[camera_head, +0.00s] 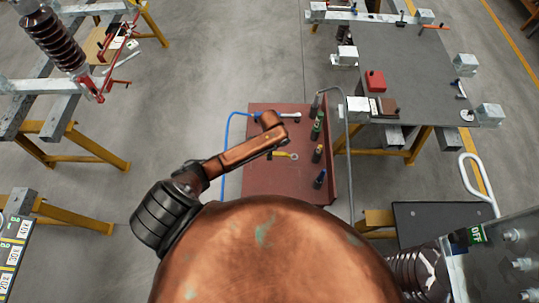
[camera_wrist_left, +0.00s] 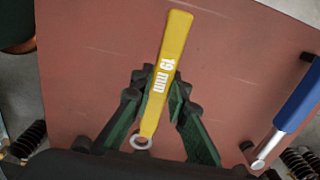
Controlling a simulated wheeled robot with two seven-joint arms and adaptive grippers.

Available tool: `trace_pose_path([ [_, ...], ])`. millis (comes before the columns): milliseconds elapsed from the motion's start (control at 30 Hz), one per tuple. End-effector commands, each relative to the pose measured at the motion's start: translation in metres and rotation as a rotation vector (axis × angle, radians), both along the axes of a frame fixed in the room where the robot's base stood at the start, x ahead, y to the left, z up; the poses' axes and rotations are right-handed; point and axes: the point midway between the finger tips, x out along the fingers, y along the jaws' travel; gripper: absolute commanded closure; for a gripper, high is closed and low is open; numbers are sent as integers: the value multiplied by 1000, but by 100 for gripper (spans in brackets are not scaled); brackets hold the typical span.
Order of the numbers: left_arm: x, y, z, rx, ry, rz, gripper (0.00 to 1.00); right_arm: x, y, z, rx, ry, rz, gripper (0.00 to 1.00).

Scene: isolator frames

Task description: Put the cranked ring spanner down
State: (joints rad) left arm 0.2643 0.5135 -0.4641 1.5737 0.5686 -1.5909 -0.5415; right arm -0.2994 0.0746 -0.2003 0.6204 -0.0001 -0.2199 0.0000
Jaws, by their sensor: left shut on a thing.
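The spanner (camera_wrist_left: 172,48) has a flat yellow handle marked "19 mm" and a metal ring end at the bottom of the left wrist view. My left gripper (camera_wrist_left: 161,92) is shut on it, with its green and black fingers on either side of the handle. In the head view the yellow spanner (camera_head: 281,154) shows beside the end of my copper-coloured left arm, over the red-brown bench top (camera_head: 262,182). The fingers are mostly hidden there. Whether the spanner touches the bench top I cannot tell. My right gripper is not in view.
A blue-handled tool (camera_wrist_left: 298,98) lies to the right in the left wrist view. Several dark upright tools, including one with a yellow top (camera_head: 318,152), stand along the bench's right side. A grey table (camera_head: 400,55) with a red box (camera_head: 375,80) is at back right.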

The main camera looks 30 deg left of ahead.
Motion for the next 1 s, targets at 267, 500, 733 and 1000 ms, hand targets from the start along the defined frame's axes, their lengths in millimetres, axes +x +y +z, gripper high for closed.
trace_pose_path([
  [267,17,10,-21,0,-2,1,100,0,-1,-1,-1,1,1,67],
  [500,18,12,-50,1,-1,1,100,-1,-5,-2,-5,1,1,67],
  [733,19,12,-54,1,-3,0,100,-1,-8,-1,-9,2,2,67],
  [1000,18,12,-58,0,-2,0,82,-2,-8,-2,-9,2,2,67],
])
